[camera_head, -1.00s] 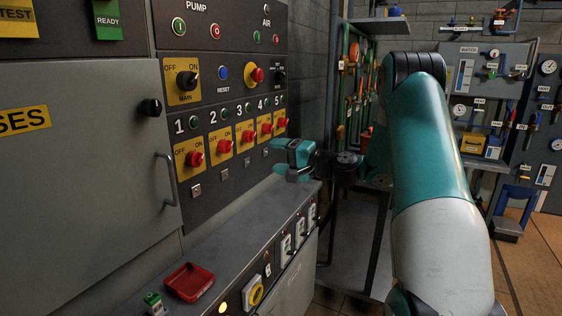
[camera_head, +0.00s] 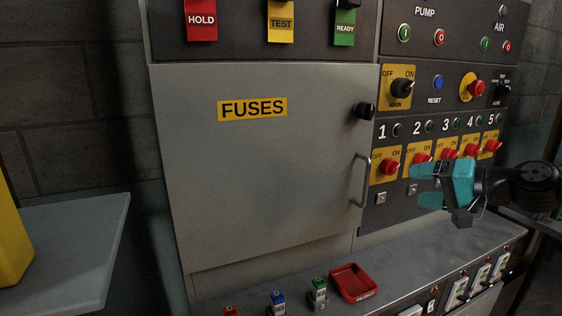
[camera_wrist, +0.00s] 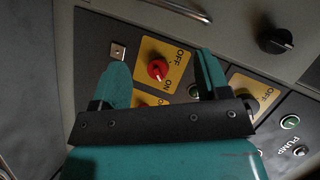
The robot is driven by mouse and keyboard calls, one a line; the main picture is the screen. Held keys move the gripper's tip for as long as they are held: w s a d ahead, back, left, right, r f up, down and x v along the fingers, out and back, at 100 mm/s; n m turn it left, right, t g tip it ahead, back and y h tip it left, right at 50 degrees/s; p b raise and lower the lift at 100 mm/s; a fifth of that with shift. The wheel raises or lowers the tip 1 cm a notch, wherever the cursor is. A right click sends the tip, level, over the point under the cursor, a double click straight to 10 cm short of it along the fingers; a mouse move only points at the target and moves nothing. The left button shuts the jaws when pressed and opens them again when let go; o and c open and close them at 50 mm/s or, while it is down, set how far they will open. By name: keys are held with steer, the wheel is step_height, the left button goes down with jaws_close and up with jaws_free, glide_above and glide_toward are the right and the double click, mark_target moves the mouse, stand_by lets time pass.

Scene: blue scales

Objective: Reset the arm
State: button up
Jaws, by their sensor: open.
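My gripper (camera_head: 432,184) is teal, with its two fingers spread apart and nothing between them. In the head view it is at the right, in front of the lower part of the switch panel (camera_head: 396,205), pointing left. It overlaps the area below the numbered red knobs. In the wrist view the open gripper (camera_wrist: 160,82) faces the panel, with a red knob (camera_wrist: 157,69) on a yellow OFF/ON plate showing between the fingers. A second yellow plate is partly hidden behind the gripper body. I cannot tell the exact gap to the panel.
The grey FUSES door (camera_head: 262,170) is shut, its handle (camera_head: 364,180) close to my gripper. On the ledge below are a red tray (camera_head: 353,283) and small blue (camera_head: 278,302) and green (camera_head: 319,290) items. A grey shelf (camera_head: 75,235) stands at far left.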

steer(key=s+a+r+n+g, duration=0.1)
steer(key=s+a+n+g, duration=0.6)
steer(key=a, duration=0.5)
steer(key=s+a+n+g+h+p, duration=0.1)
steer(key=s+a+n+h, duration=0.1)
steer(key=s, duration=0.8)
steer(key=s+a+n+g+h+p, duration=0.1)
steer(key=s+a+n+g+h, duration=0.1)
steer(key=s, duration=0.9)
steer(key=shift+s+a+n+g+h, duration=0.3)
steer(key=shift+a+n+h, duration=0.1)
steer(key=shift+h, duration=0.4)
